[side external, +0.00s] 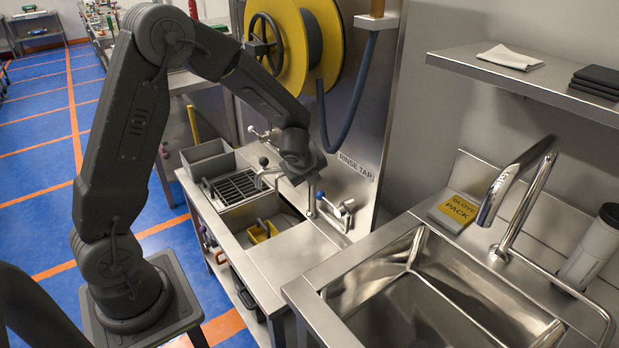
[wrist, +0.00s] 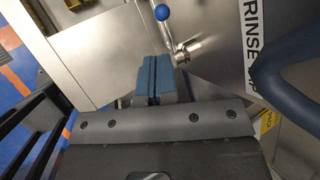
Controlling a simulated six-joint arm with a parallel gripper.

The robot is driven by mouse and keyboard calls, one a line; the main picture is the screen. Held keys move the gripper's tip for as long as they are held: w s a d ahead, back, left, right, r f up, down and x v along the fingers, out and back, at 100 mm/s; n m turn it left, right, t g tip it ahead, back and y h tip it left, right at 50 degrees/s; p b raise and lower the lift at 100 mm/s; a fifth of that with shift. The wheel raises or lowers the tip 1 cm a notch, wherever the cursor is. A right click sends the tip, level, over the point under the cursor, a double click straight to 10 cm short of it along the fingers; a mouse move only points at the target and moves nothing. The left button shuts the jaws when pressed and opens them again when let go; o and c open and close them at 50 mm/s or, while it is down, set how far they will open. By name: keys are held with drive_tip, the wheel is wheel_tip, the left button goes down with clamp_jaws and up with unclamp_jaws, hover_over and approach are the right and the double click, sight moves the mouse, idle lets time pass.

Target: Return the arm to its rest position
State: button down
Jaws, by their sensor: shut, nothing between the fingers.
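My gripper (side external: 311,206) hangs below my dark arm at the rinse station in the side view, over the right part of the steel counter. In the wrist view, the blue pads of my gripper (wrist: 152,76) are pressed together with nothing between them. A chrome tap lever (wrist: 172,30) with a blue knob (wrist: 162,12) is just beyond the fingertips in that view. In the side view a chrome valve (side external: 338,211) is close to the right of my gripper. I cannot tell whether the fingers touch it.
A small basin (side external: 258,220) holds a yellow item (side external: 262,232). A grey bin (side external: 208,160) stands at its back left. A blue hose (side external: 344,100) hangs from the yellow reel (side external: 290,40). A large sink (side external: 415,300) with a tall faucet (side external: 515,190) is at right. Open blue floor (side external: 40,170) is left.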

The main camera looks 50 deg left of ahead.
drive_tip(key=s+d+r+n, duration=0.6)
drive_tip(key=s+r+n, duration=0.5)
drive_tip(key=r, duration=0.2)
drive_tip(key=s+d+r+n+h, duration=0.2)
drive_tip(key=s+d+n, duration=0.2)
drive_tip(key=s, duration=0.2)
drive_tip(key=s+d+r+n+h, duration=0.2)
drive_tip(key=s+d+n, duration=0.2)
drive_tip(key=s, duration=0.3)
drive_tip(key=shift+s+d+r+h, duration=0.25)
drive_tip(key=shift+s+d+h, duration=0.05)
